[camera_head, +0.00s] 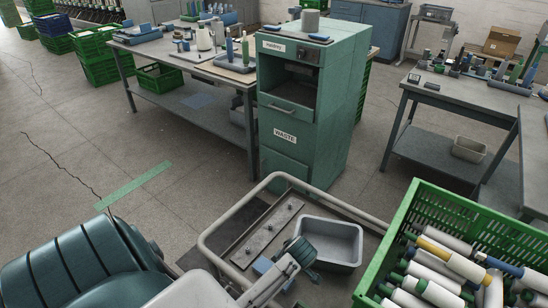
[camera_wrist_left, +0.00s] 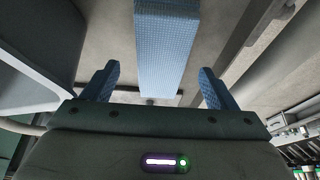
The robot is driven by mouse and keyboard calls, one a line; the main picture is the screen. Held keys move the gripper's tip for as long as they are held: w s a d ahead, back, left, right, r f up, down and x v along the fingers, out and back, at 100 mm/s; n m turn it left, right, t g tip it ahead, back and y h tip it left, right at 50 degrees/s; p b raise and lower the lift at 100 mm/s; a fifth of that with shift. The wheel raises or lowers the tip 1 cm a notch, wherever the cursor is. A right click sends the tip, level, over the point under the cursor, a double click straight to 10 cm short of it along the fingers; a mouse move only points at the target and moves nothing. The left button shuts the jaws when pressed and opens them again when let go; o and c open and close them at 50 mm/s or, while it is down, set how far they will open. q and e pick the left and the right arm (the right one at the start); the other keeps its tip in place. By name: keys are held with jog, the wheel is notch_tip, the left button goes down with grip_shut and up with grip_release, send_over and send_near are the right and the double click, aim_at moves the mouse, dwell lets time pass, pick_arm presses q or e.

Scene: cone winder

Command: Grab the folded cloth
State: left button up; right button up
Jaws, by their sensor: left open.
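The folded cloth (camera_wrist_left: 165,45) is a flat light-blue strip with a woven texture. In the left wrist view it runs from the top edge down to between the fingers, with a gap on both sides. In the head view a blue patch of it (camera_head: 262,265) lies on the cart's deck, partly hidden by my left arm. My left gripper (camera_wrist_left: 158,70) is open, its two blue fingers on either side of the cloth's near end and not touching it. In the head view the left gripper (camera_head: 299,252) is above the deck, fingertips hard to make out. My right gripper is not in view.
A grey bin (camera_head: 327,259) stands just right of the gripper. A pale tubular rail (camera_head: 236,211) runs around the cart, and a metal plate with studs (camera_head: 267,232) lies behind the cloth. A green crate of cones (camera_head: 480,222) is at right. A green waste cabinet (camera_head: 336,110) stands behind.

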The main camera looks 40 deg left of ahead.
pick_arm(q)
jog(key=shift+x, duration=1.4)
jog(key=c, duration=1.1)
